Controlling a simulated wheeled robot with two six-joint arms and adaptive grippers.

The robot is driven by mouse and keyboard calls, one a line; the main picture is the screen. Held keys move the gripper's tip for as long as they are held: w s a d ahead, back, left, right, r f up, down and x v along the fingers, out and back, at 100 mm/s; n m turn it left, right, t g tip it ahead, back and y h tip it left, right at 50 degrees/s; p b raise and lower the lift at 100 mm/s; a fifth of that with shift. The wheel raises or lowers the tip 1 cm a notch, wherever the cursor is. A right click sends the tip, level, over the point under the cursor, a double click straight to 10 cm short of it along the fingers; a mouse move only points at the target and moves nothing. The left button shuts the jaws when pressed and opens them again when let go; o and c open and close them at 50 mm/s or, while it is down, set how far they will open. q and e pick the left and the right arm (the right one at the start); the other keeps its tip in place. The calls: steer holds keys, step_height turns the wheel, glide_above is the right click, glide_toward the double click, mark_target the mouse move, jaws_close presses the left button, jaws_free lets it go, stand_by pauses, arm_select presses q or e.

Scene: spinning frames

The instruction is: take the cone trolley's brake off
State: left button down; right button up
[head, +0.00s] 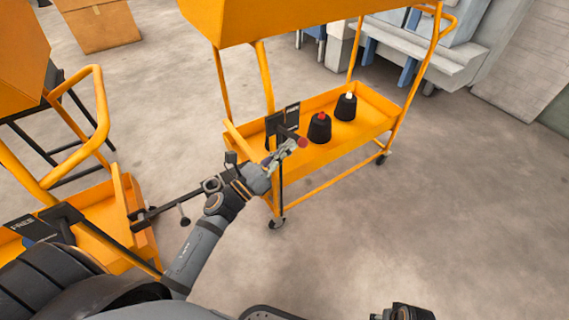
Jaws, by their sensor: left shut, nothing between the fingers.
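The cone trolley is an orange-yellow wheeled frame with a lower tray (325,152) and a big upper box (262,18), in the middle of the head view. Two dark cones stand in the tray, one with a red tip (319,130) and one with a white tip (346,108). A red knob (302,142) shows at the tray's near left end, beside black plates (292,115). My left gripper (290,148) is shut and empty, with its fingertips right at the red knob. Whether they touch it I cannot tell. The gripper hides part of the lever area.
Another orange trolley (100,105) stands close on the left, beside my left arm. A cardboard box (100,24) is at the back left, a grey machine (440,60) at the back right. The floor at right is clear.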

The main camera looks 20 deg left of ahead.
steer(key=shift+s+f, duration=0.1)
steer(key=shift+f, duration=0.15)
steer(key=shift+w+d+f, duration=0.1)
steer(key=shift+w, duration=0.25)
steer(key=shift+f, duration=0.1)
steer(key=shift+s+d+f, duration=0.1)
steer(key=shift+s+f, duration=0.1)
steer(key=shift+s, duration=0.2)
steer(key=shift+w, duration=0.15)
stand_by(1.2)
